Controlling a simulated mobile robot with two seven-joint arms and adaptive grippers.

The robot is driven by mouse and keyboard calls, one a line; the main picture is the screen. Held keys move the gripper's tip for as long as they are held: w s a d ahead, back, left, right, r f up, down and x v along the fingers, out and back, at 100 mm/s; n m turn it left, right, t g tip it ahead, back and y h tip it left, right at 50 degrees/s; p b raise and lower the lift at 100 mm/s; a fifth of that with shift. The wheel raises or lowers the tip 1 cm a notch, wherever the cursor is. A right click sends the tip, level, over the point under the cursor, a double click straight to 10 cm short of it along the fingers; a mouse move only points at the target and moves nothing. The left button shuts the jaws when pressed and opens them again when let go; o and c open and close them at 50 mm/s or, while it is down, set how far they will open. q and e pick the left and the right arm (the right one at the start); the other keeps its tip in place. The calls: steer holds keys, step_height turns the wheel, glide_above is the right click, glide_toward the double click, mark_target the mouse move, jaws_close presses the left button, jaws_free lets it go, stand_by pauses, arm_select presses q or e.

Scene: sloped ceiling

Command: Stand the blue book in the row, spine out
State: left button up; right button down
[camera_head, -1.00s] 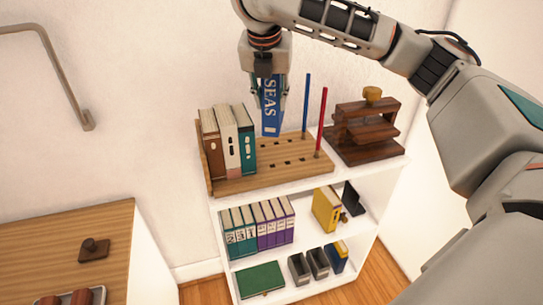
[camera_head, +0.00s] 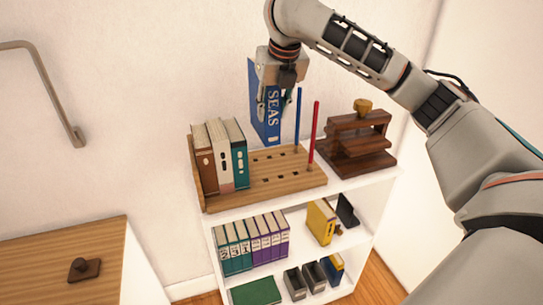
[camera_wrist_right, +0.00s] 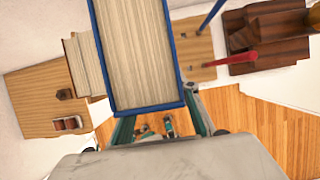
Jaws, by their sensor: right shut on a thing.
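The blue book (camera_head: 263,118), marked SEAS on its spine, hangs upright and slightly tilted above the wooden rack (camera_head: 268,187). My right gripper (camera_head: 272,100) is shut on the blue book, near the upper part of its spine side. In the right wrist view the blue book (camera_wrist_right: 137,55) shows its page edges and blue cover rims between the fingers. The row of brown, cream and teal books (camera_head: 219,156) stands at the rack's left end, left of the held book. The book's lower end appears above the rack, apart from the row. My left gripper is not in view.
A blue rod (camera_head: 297,122) and a red rod (camera_head: 314,133) stand in the rack to the right of the book. A dark wooden press (camera_head: 355,145) stands right of the rack. Lower shelves hold binders (camera_head: 252,243) and a yellow book (camera_head: 321,222).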

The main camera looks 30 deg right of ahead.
step_height(320, 180, down, 14)
steer(key=shift+r, duration=0.25)
stand_by(0.3)
steer(key=c, duration=1.5)
jaws_free()
steer(key=shift+f, duration=0.1)
steer(key=shift+s, duration=0.1)
steer(key=v, duration=1.2)
steer(key=shift+a, duration=0.1)
